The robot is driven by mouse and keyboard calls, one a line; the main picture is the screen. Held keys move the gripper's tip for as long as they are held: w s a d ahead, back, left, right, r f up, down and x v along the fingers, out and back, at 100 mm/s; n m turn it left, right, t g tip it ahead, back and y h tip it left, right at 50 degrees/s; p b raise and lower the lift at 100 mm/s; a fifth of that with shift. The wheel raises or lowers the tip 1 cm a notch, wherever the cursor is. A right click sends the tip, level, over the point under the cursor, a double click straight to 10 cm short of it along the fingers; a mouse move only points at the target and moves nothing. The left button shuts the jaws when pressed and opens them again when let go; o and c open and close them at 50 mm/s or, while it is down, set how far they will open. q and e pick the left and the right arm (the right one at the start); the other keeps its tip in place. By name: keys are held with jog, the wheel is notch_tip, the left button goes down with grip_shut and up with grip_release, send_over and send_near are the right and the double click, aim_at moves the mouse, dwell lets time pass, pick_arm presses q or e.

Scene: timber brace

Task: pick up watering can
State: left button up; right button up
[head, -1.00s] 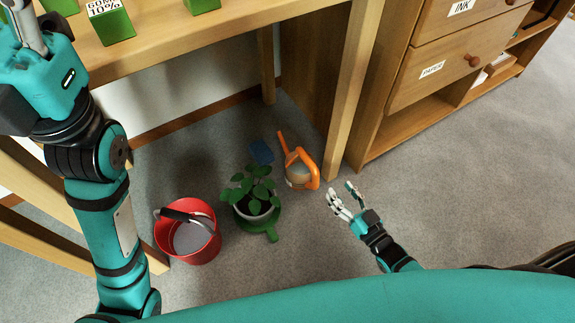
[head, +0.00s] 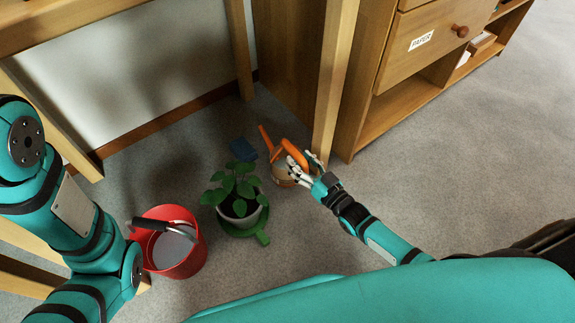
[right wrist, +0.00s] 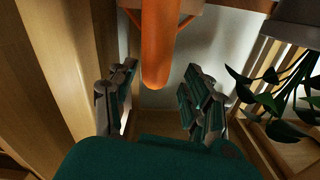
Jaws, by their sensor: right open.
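The watering can (head: 280,172) stands on the grey floor by the table leg, with an orange spout and an orange handle. My right gripper (head: 304,163) is at its handle side and covers part of it. In the right wrist view the orange handle (right wrist: 157,50) reaches down between the open fingers of my right gripper (right wrist: 160,100), with gaps on both sides. My left arm is at the left of the head view; its gripper is out of the picture.
A potted plant (head: 236,190) on a green saucer stands just left of the can. A red bucket (head: 180,262) is further left. The wooden table leg (head: 333,95) rises close behind my right gripper. A drawer cabinet (head: 372,125) is to the right; open floor lies in front of it.

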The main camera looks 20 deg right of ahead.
aim_at(292, 151)
jog(key=b+x, duration=0.2)
jog(key=x, duration=0.1)
jog(key=b+x, duration=0.1)
jog(key=shift+w+d+f+b, duration=0.15)
jog(key=shift+w+f+b, duration=0.15)
jog(key=shift+f, duration=0.05)
jog(key=shift+w+r, duration=0.1)
jog(key=shift+w, duration=0.1)
jog(key=shift+r, duration=0.1)
grip_shut()
